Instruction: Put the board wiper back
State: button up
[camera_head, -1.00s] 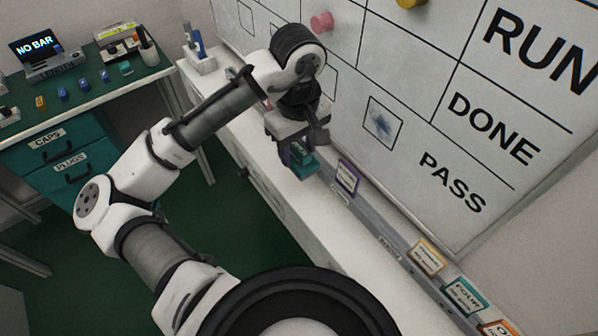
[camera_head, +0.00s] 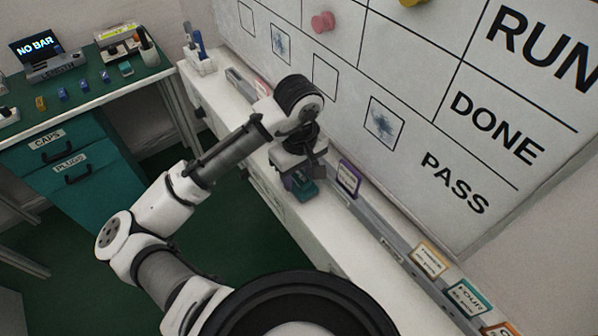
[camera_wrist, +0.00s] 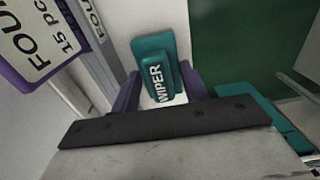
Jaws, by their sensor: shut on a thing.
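The board wiper (camera_head: 304,191) is a teal block in my gripper (camera_head: 298,184), low over the white ledge below the whiteboard. In the wrist view the wiper (camera_wrist: 153,52) shows its WIPER label between the two purple fingers of my gripper (camera_wrist: 160,82), which are shut on it. I cannot tell whether its underside touches the ledge. The whiteboard (camera_head: 345,110) stands just behind my gripper, with smudged squares on it.
A grey rail (camera_head: 388,232) with framed cards runs along the board's foot; a purple-framed card (camera_head: 348,178) is close beside my gripper. A white pen holder (camera_head: 200,62) stands at the ledge's far end. A desk with teal drawers (camera_head: 75,170) is at left.

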aim_at(299, 174)
jog(key=o, duration=0.9)
notch_tip(299, 174, up, 12)
jog(key=shift+r+p, duration=0.15)
jog(key=shift+p, duration=0.4)
